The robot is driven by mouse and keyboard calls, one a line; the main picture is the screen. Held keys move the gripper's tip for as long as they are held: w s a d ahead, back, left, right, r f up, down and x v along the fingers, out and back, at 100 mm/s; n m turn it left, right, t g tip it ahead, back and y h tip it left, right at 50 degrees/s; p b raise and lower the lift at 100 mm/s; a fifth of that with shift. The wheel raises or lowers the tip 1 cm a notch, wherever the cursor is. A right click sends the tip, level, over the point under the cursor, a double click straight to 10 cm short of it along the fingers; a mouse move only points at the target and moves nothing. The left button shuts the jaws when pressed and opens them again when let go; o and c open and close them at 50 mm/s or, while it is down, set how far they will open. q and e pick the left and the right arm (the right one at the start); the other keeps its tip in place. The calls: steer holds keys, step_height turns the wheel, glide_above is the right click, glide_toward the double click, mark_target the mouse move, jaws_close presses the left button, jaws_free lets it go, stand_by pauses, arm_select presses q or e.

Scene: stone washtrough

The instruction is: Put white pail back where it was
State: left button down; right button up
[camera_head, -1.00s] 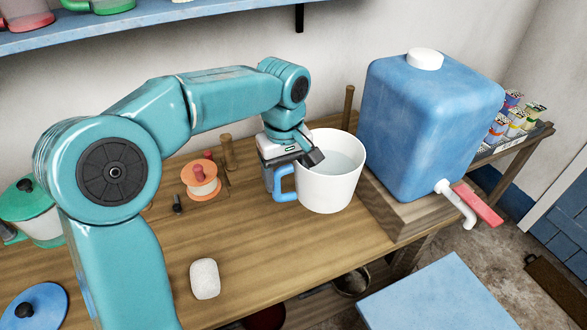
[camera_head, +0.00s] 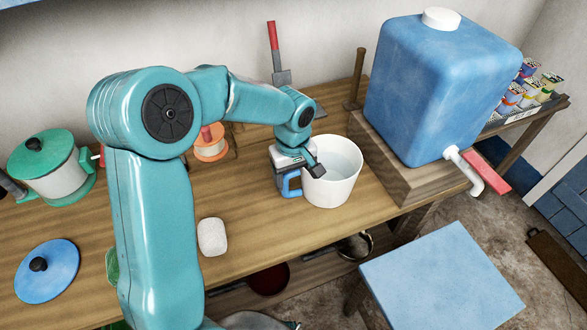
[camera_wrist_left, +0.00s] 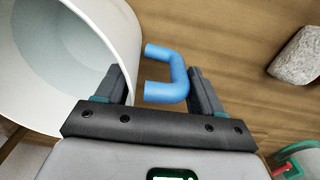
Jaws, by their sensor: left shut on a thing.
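The white pail (camera_head: 331,185) has a blue handle on its left side and what looks like water inside. It is upright over the front part of the wooden table; I cannot tell whether its base touches the wood. My left gripper (camera_head: 304,176) is at the handle side of the pail, shut on its blue handle. In the left wrist view the handle (camera_wrist_left: 176,76) lies between the two fingers (camera_wrist_left: 160,92), and the pail's wall (camera_wrist_left: 125,40) is beside the left finger. My right gripper is not in view.
The blue water tank (camera_head: 432,90) with a red-handled tap stands on a wooden block right of the pail. A pale stone-like block (camera_head: 212,237), a blue lid (camera_head: 47,271) and a green-lidded pot (camera_head: 50,165) are on the table (camera_head: 262,225). A blue stool (camera_head: 440,280) stands in front.

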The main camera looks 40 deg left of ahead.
arm_select(q)
steer(key=shift+r, duration=0.1)
steer(key=shift+c, duration=0.7)
jaws_free()
steer(key=shift+w+r, duration=0.1)
step_height(320, 180, up, 12)
steer(key=shift+f+p, duration=0.15)
steer(key=shift+p, duration=0.15)
steer(key=shift+s+f, duration=0.1)
steer(key=shift+s, duration=0.15)
